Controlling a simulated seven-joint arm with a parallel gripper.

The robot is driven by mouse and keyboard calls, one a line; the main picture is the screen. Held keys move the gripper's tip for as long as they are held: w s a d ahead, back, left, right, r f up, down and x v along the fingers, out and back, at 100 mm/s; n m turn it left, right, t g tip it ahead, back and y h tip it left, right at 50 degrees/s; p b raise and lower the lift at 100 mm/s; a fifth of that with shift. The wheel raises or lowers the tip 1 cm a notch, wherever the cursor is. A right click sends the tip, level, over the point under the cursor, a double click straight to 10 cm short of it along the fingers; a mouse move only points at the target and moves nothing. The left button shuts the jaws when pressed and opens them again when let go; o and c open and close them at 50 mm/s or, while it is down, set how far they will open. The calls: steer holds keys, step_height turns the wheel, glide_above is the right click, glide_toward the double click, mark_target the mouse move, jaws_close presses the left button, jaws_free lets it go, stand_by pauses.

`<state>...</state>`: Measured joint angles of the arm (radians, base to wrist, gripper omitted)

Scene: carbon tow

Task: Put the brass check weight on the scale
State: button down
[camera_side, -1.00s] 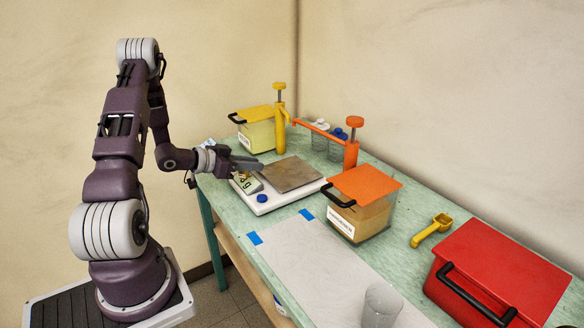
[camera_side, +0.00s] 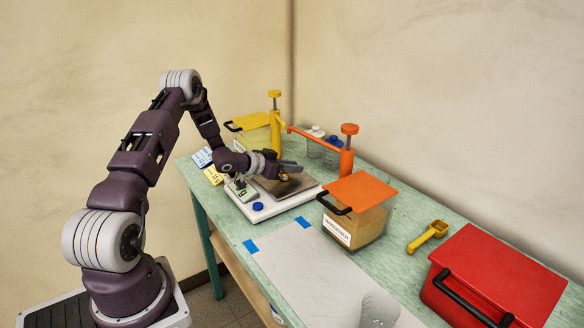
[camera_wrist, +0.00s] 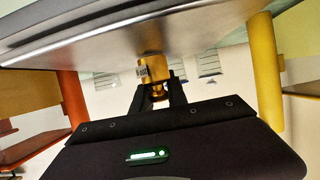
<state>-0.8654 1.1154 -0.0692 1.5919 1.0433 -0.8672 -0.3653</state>
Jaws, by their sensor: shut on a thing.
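The brass check weight (camera_wrist: 152,70) is a small gold cylinder with a narrower knob. My gripper (camera_wrist: 158,92) is shut on its knob end in the wrist view. In the side view my gripper (camera_side: 292,168) is over the steel pan (camera_side: 300,186) of the white scale (camera_side: 272,211), with the weight (camera_side: 284,177) just under the fingers. The wrist view looks upside down; the weight's base meets the pan (camera_wrist: 100,45) there, but I cannot tell if it bears on it.
An orange-lidded bin (camera_side: 357,210) stands close right of the scale. Behind are a yellow-lidded bin (camera_side: 250,122), a yellow post (camera_side: 276,120) and an orange post (camera_side: 347,152). A yellow scoop (camera_side: 428,236) and a red box (camera_side: 495,275) lie farther right.

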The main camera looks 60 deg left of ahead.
steer(key=c, duration=1.3)
jaws_free()
steer(key=shift+f, duration=0.1)
